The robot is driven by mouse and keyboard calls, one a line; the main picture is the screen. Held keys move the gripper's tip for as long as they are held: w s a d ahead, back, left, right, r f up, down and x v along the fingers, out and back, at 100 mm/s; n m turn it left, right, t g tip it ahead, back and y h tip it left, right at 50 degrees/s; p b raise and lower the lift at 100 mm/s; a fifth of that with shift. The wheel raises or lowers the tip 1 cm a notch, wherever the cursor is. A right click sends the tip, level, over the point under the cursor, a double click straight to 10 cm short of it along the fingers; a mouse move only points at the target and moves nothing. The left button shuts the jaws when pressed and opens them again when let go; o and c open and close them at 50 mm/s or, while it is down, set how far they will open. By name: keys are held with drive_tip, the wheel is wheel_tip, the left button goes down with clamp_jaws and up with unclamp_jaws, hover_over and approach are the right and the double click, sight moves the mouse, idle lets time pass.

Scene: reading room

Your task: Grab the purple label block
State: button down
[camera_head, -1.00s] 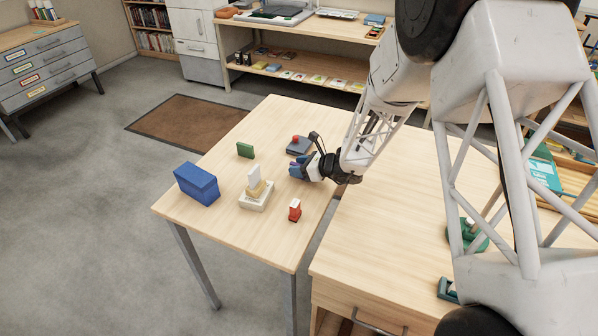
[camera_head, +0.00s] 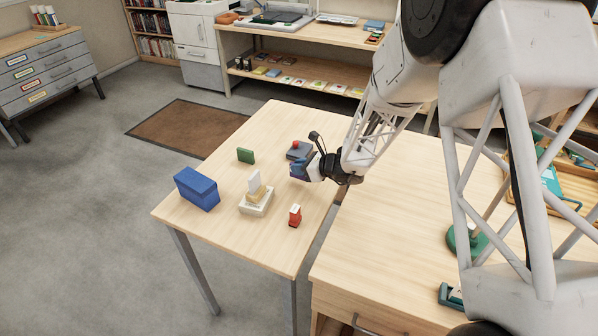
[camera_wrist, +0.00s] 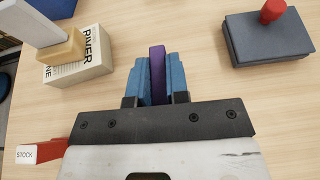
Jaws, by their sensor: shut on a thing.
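The purple label block (camera_wrist: 157,75) stands between the two blue fingers of my gripper (camera_wrist: 157,82) in the wrist view. The fingers are shut on it, one on each side, and its far end shows past the fingertips. In the head view my gripper (camera_head: 298,167) is low over the right part of the small wooden table (camera_head: 222,232). The block is mostly hidden there by the fingers. I cannot tell whether it touches the tabletop.
A dark grey box with a red knob (camera_wrist: 268,36) is to the right in the wrist view. A cream book-like block (camera_wrist: 80,60) and a red block (camera_wrist: 40,152) lie left. A blue box (camera_head: 197,189) and green block (camera_head: 245,155) stand on the table.

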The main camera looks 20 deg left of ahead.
drive_tip(key=shift+r, duration=4)
